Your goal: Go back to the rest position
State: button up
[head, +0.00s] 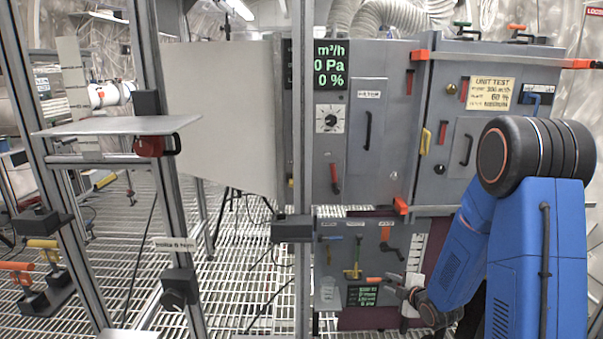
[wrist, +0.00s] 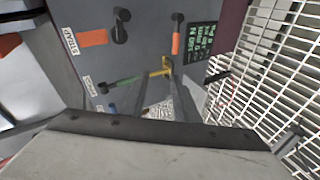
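My gripper (head: 390,284) is low in front of the lower grey panel in the head view, at the end of my blue arm. In the wrist view its two grey fingers (wrist: 165,80) stand apart, with a gap between them, and nothing is seen held. A yellow T-handle (head: 352,271) is on the panel left of the gripper. It also shows beyond the fingertips in the wrist view (wrist: 160,70). I cannot tell how far the fingertips are from the panel.
A grey cabinet (head: 362,180) with handles and a display stands above the panel. An orange-and-black handle (head: 388,240) is just above my gripper. Metal posts (head: 165,150) and a flat shelf (head: 115,126) stand at left. The grated floor (head: 235,285) is mostly open.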

jog(key=s+d+r+m+g+h, duration=0.2)
jog(key=s+r+m+g+h, duration=0.15)
jog(key=s+r+m, duration=0.85)
jog(key=s+a+r+m+g, duration=0.1)
jog(key=s+r+m, duration=0.1)
jog(key=s, duration=0.8)
jog(key=s+a+r+m+g, duration=0.1)
jog(key=s+r, duration=0.4)
jog(key=s, duration=0.5)
jog(key=s+a+r+m+g, duration=0.2)
jog(key=s+r, duration=0.1)
jog(key=s, duration=0.6)
jog(key=shift+s+r+m+y, duration=0.35)
jog(key=shift+s+r+m, duration=0.05)
jog(key=shift+a, duration=0.2)
